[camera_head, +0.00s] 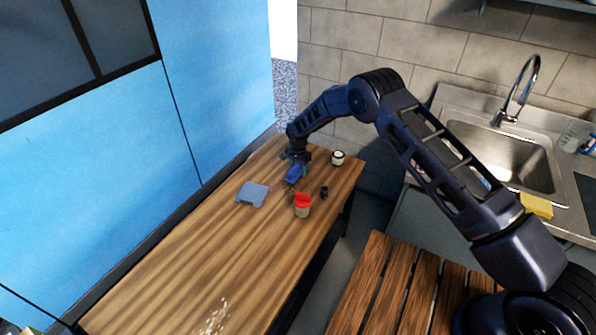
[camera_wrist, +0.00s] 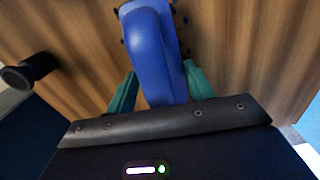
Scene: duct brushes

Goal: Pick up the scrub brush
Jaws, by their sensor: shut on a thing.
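The scrub brush (camera_head: 293,173) is blue with a curved handle. In the head view it is at the far end of the wooden table, under my gripper (camera_head: 297,170). In the wrist view the blue brush (camera_wrist: 152,45) rises between the two green fingers of my gripper (camera_wrist: 156,92), which are shut on it. Dark bristle tufts show at the brush's edges, near the tabletop. I cannot tell whether the brush still touches the table.
On the wooden table (camera_head: 200,260) are a grey-blue flat item (camera_head: 252,194), a red-topped container (camera_head: 302,206), a small black item (camera_head: 324,192) and a white jar (camera_head: 338,158). A blue wall stands left. A sink (camera_head: 520,160) and slatted wooden surface (camera_head: 385,285) are right. The near tabletop is mostly clear.

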